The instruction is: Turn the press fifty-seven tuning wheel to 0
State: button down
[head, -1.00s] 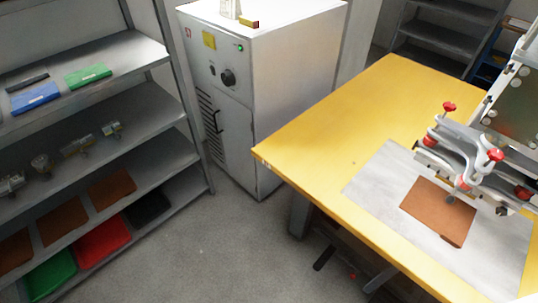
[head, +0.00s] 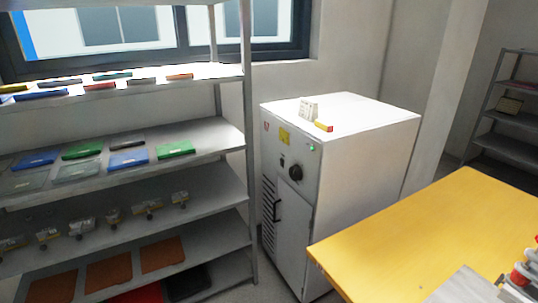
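A white cabinet (head: 345,190) stands in the middle of the head view, between the shelf rack and the yellow table. Its front has a black round knob (head: 295,172), a yellow label (head: 285,136) and a small green light (head: 311,149). I cannot read a number at the knob, and I cannot tell whether it is the tuning wheel. A machine with red knobs (head: 520,275) shows only partly at the lower right edge; most of it is out of view. My gripper is not in view.
A metal shelf rack (head: 225,205) with coloured folders and metal fittings fills the left. A yellow table (head: 420,235) takes the lower right. A white card holder (head: 309,109) and a small red-yellow block (head: 324,126) lie on the cabinet. Another rack (head: 500,120) stands far right.

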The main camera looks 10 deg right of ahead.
aim_at(295, 171)
jog(key=i+j+z, duration=0.1)
jog(key=i+j, duration=2)
jog(key=j, duration=0.1)
